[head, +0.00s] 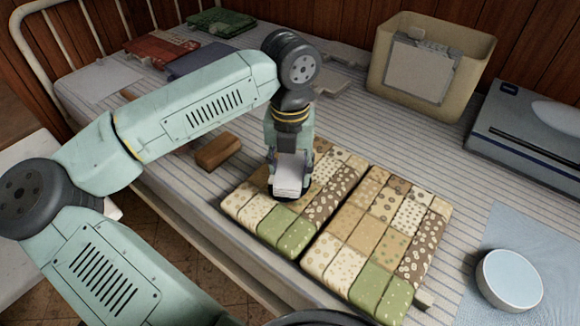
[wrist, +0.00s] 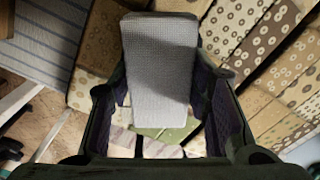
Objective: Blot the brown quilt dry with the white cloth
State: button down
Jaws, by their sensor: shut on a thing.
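The brown quilt (head: 365,220) is a patchwork of brown, cream and green squares, lying in two folded halves on the striped bed. My gripper (head: 289,190) is over the left half, pointing down. It is shut on the white cloth (head: 289,178), a folded pad with a waffle weave. The cloth also shows between the fingers in the wrist view (wrist: 160,68), with quilt patches (wrist: 240,40) behind and beside it. The cloth is at or just above the quilt; I cannot tell whether they touch. The patch under the gripper is partly hidden.
A brown block (head: 218,151) lies left of the quilt. A beige bin (head: 432,65) and a grey-blue machine (head: 530,135) stand behind and right. Folded fabrics (head: 160,50) lie at the back left.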

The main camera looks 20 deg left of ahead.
notch_tip(320, 180, down, 3)
jog(key=shift+f+b, duration=0.15)
jog(key=shift+b, duration=0.65)
notch_tip(320, 180, up, 7)
jog(key=p, duration=0.4)
jog(key=shift+f, duration=0.1)
notch_tip(320, 180, down, 6)
jog(key=b, duration=0.5)
jog(key=shift+r+p, duration=1.7)
jog(key=shift+r, duration=1.4)
jog(key=shift+f, duration=0.1)
